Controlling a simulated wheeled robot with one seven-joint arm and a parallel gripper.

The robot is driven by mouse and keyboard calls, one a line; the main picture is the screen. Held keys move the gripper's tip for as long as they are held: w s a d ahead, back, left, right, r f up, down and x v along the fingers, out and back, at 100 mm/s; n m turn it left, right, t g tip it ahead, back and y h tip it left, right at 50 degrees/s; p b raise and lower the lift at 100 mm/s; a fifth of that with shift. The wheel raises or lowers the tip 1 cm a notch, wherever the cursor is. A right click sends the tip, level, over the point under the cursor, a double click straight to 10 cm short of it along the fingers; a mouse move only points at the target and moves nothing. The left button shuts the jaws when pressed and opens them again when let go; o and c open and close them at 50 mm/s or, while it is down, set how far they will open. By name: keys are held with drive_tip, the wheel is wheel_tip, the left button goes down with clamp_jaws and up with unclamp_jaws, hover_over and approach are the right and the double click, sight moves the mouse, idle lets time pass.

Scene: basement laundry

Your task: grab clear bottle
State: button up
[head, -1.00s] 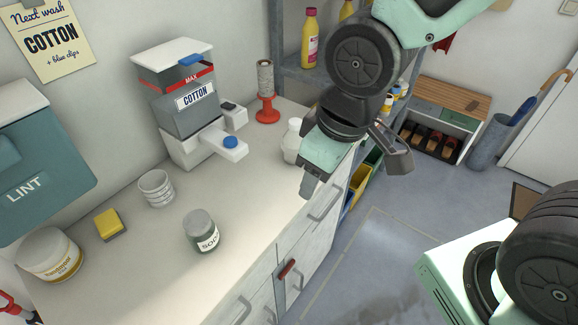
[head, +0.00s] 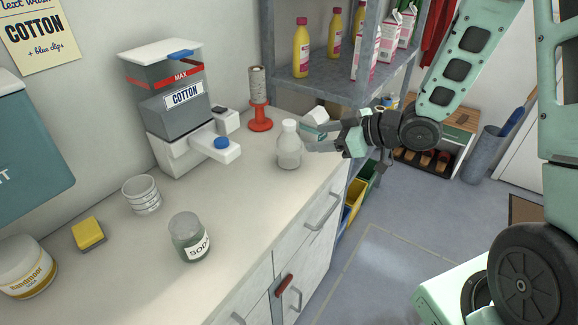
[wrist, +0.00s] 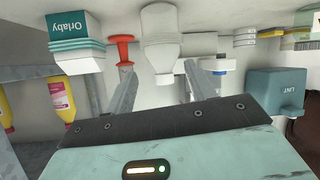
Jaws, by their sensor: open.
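The clear bottle (head: 289,150), whitish and see-through with a pale cap, stands upright on the counter near its right edge. My gripper (head: 307,139) is open and level, just right of the bottle's upper part, its fingers pointing left toward it. In the wrist view, which is upside down, the bottle (wrist: 161,38) appears ahead, between the directions of the two spread fingers (wrist: 160,72). Nothing is held. In the head view I cannot tell whether a fingertip touches the bottle.
A red spool stand (head: 260,118) and the cotton dispenser (head: 178,110) stand behind and left of the bottle. A soda jar (head: 189,238) is nearer. A teal-and-white box (wrist: 75,42) shows beside the spool in the wrist view. A shelf (head: 322,78) rises behind.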

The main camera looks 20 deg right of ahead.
sight(286, 127)
drive_tip(key=s+d+t+y+b, duration=0.2)
drive_tip(key=s+d+y, duration=0.15)
drive_tip(key=d, duration=0.25)
drive_tip(key=shift+y, duration=0.75)
drive_tip(key=p+x, duration=0.4)
drive_tip(key=x, duration=1.2)
drive_tip(key=shift+s+a, duration=0.1)
drive_tip(key=shift+a, duration=0.15)
drive_tip(key=shift+w+a+f, duration=0.1)
drive_tip(key=shift+w+a, duration=0.3)
drive_tip(key=shift+a, duration=0.05)
clamp_jaws()
